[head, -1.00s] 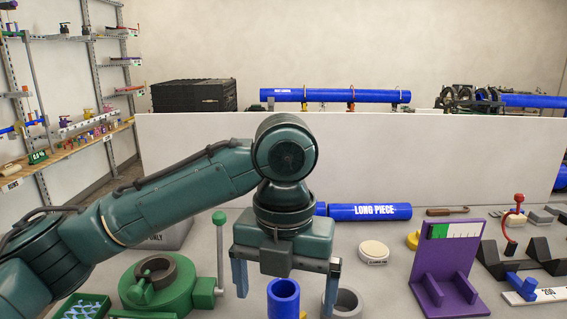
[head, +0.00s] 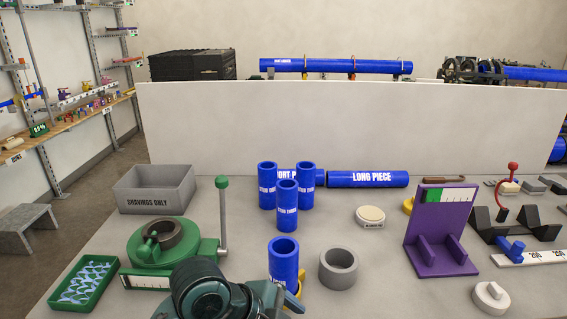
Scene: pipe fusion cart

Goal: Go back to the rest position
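My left gripper (head: 272,298) is low at the bottom middle of the head view, mostly hidden behind my dark green wrist. Part of a blue-grey finger shows, but its opening cannot be seen. A short blue tube (head: 284,262) stands upright just beyond it, with a bit of yellow at its foot. I cannot tell whether finger and tube touch. My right gripper is not in view.
Several upright blue tubes (head: 287,205) stand before the long piece (head: 368,179). A green round fixture (head: 163,245) with a post, a shavings box (head: 155,190), a grey ring (head: 339,268) and a purple stand (head: 440,235) are around. A white panel (head: 350,125) closes the back.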

